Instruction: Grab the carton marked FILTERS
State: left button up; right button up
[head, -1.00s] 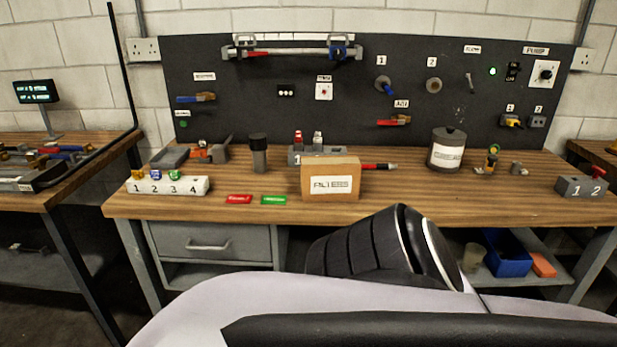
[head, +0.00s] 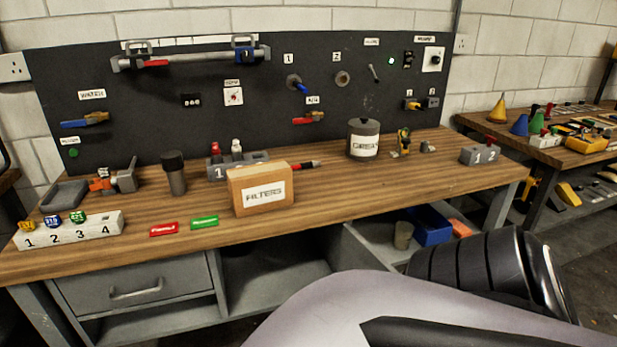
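The carton marked FILTERS (head: 262,205) is a brown box with a white label on its front. It stands upright on the wooden workbench (head: 340,206), near the middle of the front edge. Nothing is touching it from my side. A part of my own arm shows at the lower right of the head view, below and to the right of the carton. Neither of my grippers is in view.
Red and green tags (head: 204,222) lie left of the carton. A GREASE can (head: 364,147) stands to the right. The bench front right of the carton is clear.

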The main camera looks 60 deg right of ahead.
aim_at(265, 186)
jog(key=i+z, duration=0.1)
jog(key=z, duration=0.35)
jog(key=i+j+z, duration=0.1)
jog(key=z, duration=0.4)
jog(key=i+j+z, duration=0.1)
jog(key=z, duration=0.35)
jog(key=i+j+z, duration=0.15)
jog(key=z, duration=0.3)
jog(key=j+z, duration=0.15)
jog(key=z, duration=0.35)
